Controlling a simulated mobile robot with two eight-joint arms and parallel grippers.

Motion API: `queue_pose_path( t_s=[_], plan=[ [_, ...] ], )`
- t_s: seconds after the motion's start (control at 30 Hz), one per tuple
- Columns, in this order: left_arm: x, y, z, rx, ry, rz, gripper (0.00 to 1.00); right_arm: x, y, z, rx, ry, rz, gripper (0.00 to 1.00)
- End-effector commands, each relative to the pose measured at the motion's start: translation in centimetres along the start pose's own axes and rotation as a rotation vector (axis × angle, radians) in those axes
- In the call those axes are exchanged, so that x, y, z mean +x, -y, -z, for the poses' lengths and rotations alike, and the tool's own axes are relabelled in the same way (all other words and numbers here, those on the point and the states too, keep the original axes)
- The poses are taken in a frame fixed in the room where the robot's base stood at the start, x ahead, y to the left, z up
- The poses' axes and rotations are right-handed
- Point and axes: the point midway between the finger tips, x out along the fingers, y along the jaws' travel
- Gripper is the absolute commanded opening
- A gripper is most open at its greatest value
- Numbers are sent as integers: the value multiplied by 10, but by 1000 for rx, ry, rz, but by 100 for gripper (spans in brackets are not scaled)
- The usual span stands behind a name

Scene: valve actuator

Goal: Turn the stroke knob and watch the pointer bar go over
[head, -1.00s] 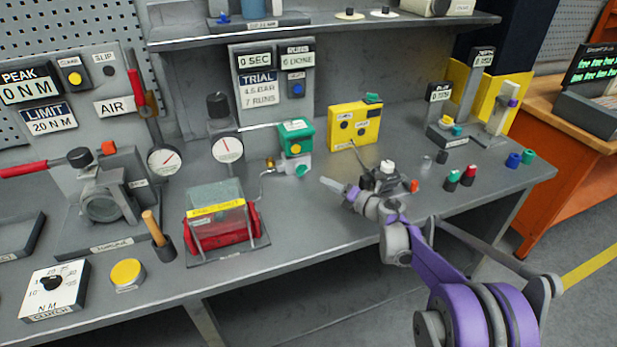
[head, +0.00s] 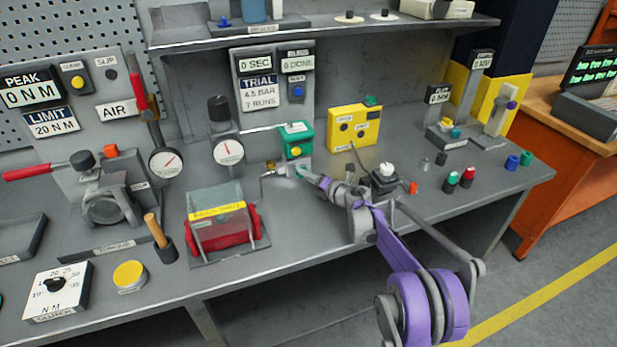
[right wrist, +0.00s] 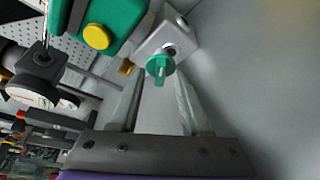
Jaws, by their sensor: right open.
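A small green knob (right wrist: 160,66) with a raised grip bar sits on the front of a pale block (right wrist: 168,40) under the green box (head: 296,139). My right gripper (right wrist: 160,84) is open; in its wrist view the knob shows just beyond and between the two fingertips. I see no clear contact. In the head view the right gripper (head: 313,179) reaches in from the right, close to the knob (head: 301,171). A red actuator (head: 224,232) with a yellow label and a clear cover stands to the left. I cannot pick out the pointer bar with certainty. My left gripper is out of view.
A round gauge (head: 228,152) stands left of the green box, and a yellow box (head: 354,128) stands right of it. A thin pipe runs from the pale block towards the actuator. A dark block with a white knob (head: 386,170) sits near my right forearm. Small coloured caps lie farther right.

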Motion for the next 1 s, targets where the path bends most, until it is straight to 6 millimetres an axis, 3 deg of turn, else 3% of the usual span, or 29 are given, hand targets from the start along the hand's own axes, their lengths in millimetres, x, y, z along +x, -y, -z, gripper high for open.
queue_pose_path(
  t_s=[0.07,0.3,0.77,1.0],
  plan=[
    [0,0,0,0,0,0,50,0,0,0,0,0,0,44],
    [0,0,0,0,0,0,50,0,0,0,0,0,0,1],
    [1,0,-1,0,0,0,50,0,0,0,-17,0,7,0],
    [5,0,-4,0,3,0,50,0,-1,0,-116,0,48,0]
  ],
)
